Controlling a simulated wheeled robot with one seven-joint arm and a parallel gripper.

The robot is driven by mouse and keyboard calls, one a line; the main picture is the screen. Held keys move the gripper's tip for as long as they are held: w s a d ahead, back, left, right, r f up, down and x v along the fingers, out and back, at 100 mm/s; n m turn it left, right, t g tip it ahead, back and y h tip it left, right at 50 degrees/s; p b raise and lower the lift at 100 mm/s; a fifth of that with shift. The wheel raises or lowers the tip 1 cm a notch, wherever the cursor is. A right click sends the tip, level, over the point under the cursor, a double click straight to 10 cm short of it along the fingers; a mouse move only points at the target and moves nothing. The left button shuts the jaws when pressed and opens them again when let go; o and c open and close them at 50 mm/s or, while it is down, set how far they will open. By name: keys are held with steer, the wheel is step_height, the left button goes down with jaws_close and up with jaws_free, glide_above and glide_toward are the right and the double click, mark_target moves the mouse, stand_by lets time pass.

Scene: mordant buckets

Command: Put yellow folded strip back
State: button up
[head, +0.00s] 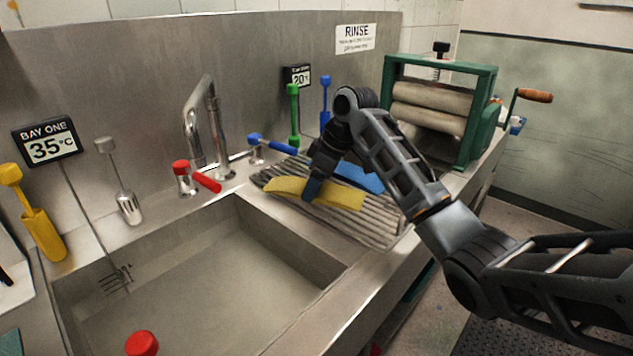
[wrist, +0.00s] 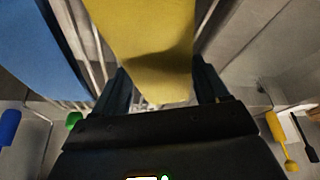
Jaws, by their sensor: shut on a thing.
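The yellow folded strip (head: 340,194) lies lengthwise over the slatted draining rack to the right of the sink. My gripper (head: 313,188) is shut on the yellow strip, gripping it left of its middle. In the wrist view the yellow strip (wrist: 150,45) runs between my two fingers (wrist: 160,92). A blue folded strip (head: 362,177) lies just behind it on the rack, partly hidden by my arm. It also shows in the wrist view (wrist: 38,50). I cannot tell whether the yellow strip touches the slats.
The slatted rack (head: 375,229) adjoins the wide sink (head: 200,285). Behind stand a tap (head: 213,130), red and blue lever handles, and green (head: 293,115) and blue tools. A green-framed roller wringer (head: 430,110) stands at the back right. The sink's middle is clear.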

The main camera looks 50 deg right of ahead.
steer(key=shift+f, duration=0.1)
steer(key=o, duration=1.1)
steer(key=v, duration=1.2)
steer(key=shift+p, duration=0.3)
